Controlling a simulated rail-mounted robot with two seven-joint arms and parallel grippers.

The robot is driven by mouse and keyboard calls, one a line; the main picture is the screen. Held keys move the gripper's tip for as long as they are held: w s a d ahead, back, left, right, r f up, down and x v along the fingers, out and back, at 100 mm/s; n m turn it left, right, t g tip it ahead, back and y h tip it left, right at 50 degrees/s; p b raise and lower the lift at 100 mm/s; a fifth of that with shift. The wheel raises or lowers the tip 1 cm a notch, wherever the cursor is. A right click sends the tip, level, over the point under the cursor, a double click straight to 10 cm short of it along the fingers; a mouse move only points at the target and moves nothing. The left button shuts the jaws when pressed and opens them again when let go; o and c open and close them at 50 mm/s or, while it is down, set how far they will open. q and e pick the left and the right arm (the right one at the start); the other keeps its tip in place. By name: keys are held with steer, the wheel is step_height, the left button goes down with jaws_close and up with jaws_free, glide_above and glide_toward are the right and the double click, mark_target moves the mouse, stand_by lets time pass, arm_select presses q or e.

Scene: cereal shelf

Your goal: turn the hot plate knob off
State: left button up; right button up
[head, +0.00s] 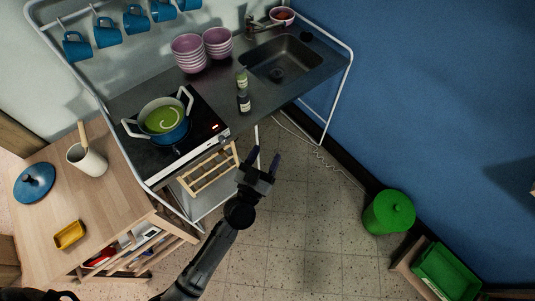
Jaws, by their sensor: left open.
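The black hot plate (197,146) stands on the left part of the metal counter, with a red lit display (214,128) near its front right corner. A small pale round shape (222,137) beside the display looks like the knob; its setting is too small to tell. A blue pot (177,136) of green soup with white handles sits on the hot plate. My left gripper (266,157) is open and empty, in front of the counter, to the right of and below the knob in the picture and apart from it. My right gripper is not in view.
A wooden rack (209,170) hangs below the counter's front. Bottles (243,103), pink bowls (188,53) and a sink (281,60) are on the counter. A wooden table (108,198) stands left. A green bin (388,212) stands right; the floor between is clear.

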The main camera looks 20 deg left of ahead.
arm_select(q)
steer(key=shift+s+d+r+m+g+h+p, duration=0.25)
steer(key=shift+s+d+m+g+h+p, duration=0.15)
steer(key=shift+h, duration=0.2)
steer(key=shift+s+d+r+m+g+h+p, duration=0.2)
steer(key=shift+s+d+r+m+h+p, duration=0.1)
steer(key=shift+m+h, duration=0.25)
